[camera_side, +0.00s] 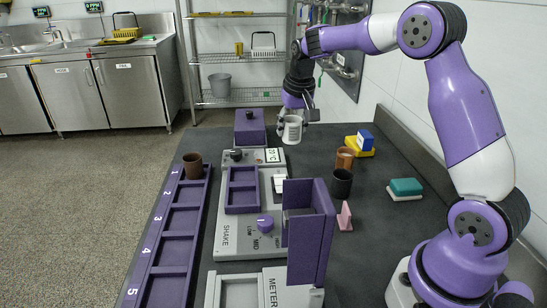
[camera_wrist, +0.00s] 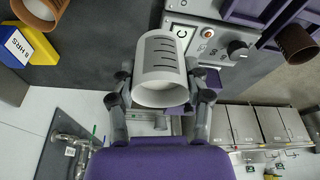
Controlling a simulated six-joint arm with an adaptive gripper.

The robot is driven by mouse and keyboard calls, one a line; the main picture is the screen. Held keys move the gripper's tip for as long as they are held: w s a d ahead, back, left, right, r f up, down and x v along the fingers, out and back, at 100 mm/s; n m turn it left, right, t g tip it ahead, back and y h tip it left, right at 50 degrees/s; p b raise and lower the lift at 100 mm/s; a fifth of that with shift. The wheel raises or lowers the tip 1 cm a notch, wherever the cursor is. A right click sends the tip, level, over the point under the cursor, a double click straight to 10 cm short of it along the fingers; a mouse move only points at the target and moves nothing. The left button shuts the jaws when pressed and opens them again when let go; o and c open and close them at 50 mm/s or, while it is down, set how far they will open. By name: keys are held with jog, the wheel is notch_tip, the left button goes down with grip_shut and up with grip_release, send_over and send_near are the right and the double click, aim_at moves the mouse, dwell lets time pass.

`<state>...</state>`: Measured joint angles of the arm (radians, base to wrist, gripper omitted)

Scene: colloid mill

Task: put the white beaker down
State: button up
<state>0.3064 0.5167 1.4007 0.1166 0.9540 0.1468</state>
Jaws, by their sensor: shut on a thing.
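An orange-brown cup (camera_side: 345,158), a dark cup (camera_side: 341,184) and a blue-and-yellow block (camera_side: 360,144) stand to the right. A brown cup (camera_side: 192,165) is in slot 1 of the purple rack (camera_side: 165,240). A tall purple holder (camera_side: 310,235) rises nearer. Some bench around the beaker is bare.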

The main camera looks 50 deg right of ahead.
jog(key=d+f, duration=0.2)
jog(key=d, duration=0.1)
jog(key=d+f, duration=0.2)
jog(key=d, duration=0.1)
jog(key=d+f, duration=0.2)
jog(key=d, duration=0.2)
jog(key=shift+f, duration=2.05)
jog(key=shift+s+f, duration=0.1)
jog(key=o, duration=1.2)
